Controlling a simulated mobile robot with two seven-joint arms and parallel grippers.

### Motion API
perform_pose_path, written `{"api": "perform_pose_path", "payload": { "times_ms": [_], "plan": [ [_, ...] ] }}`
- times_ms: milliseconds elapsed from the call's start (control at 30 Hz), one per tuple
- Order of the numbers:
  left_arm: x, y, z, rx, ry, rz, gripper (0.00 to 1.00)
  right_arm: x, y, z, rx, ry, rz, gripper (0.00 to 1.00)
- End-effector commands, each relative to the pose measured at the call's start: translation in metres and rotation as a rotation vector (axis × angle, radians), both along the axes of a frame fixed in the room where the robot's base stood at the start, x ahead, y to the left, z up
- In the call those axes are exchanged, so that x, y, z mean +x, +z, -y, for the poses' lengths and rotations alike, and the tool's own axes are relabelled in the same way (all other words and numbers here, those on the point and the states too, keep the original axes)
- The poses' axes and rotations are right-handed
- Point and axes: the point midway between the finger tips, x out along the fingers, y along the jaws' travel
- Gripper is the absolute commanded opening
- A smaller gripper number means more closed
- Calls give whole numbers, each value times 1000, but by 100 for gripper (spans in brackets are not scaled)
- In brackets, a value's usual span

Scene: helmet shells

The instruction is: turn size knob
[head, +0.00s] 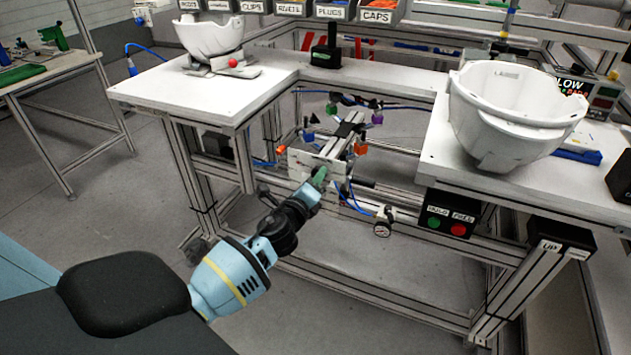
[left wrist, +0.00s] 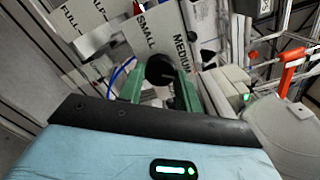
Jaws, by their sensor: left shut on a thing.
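The size knob (left wrist: 160,67) is round and black. It sits on a pale plate (left wrist: 148,32) marked SMALL and MEDIUM in the left wrist view. My left gripper (left wrist: 163,86) has its green fingers on either side of the knob and is shut on it. The words stand above the knob, SMALL to the left and MEDIUM to the right. In the head view my left gripper (head: 321,177) reaches the front of the unit below the bench, and the knob is hidden there. My right gripper is not in view.
A second plate (left wrist: 75,18) with FULL on it is at the upper left of the wrist view. In the head view a white helmet shell (head: 515,105) stands on the right bench and another (head: 210,38) on the left bench. A gauge (head: 382,229) hangs right of the gripper.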

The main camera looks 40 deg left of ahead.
Motion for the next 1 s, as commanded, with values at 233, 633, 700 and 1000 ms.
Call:
{"api": "perform_pose_path", "payload": {
  "times_ms": [233, 633, 700, 1000],
  "plan": [
    [0, -1, 1, -231, 1, 54, 11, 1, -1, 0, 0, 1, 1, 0],
    [0, 1, 0, -599, 2, 143, 11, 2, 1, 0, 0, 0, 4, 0],
    [0, 1, 1, -664, 0, 159, 11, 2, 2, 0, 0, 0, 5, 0],
    [0, 2, 0, -941, 1, 227, 11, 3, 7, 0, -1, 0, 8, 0]
  ]
}}
